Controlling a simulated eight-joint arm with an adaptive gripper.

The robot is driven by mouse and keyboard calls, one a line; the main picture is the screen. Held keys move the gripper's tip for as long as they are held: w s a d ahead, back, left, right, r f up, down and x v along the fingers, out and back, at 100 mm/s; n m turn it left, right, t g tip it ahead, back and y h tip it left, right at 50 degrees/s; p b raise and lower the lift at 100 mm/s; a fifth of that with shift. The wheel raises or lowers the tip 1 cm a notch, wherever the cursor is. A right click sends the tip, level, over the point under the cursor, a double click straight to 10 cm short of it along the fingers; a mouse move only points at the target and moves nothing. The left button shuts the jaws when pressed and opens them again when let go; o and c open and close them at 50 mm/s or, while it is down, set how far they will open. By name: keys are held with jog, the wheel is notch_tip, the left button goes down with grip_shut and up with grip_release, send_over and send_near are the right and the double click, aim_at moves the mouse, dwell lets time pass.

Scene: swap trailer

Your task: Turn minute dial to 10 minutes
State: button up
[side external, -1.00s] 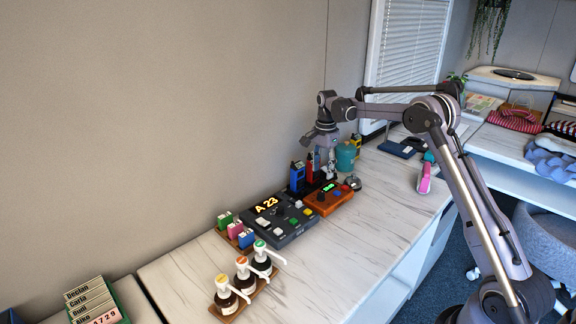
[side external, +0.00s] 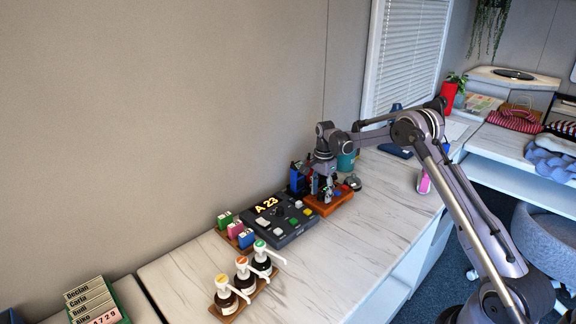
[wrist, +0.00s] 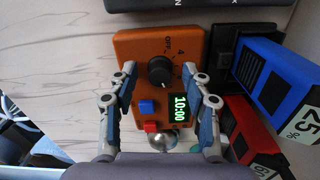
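An orange timer box (side external: 341,205) sits on the white counter; the wrist view shows it from above (wrist: 135,45). Its round black dial (wrist: 160,72) has a light pointer mark toward the bottom of the picture, with "OFF" and "4" printed beside it. A green display (wrist: 180,108) reads 10:00. A blue button (wrist: 147,106) and a red button (wrist: 151,127) are on the same face. My gripper (wrist: 160,75) is open, one finger on each side of the dial with gaps visible. In the side view my gripper (side external: 323,193) is low over the box and hides the dial.
A dark panel (side external: 290,237) showing "A 23" stands close in front of the box. Blue (wrist: 275,85) and red (wrist: 245,125) devices stand in a black holder beside it. A silver bell (wrist: 163,141) is close by.

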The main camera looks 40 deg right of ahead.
grip_shut()
jog(key=shift+n, duration=0.6)
jog(key=shift+o, duration=0.6)
grip_release()
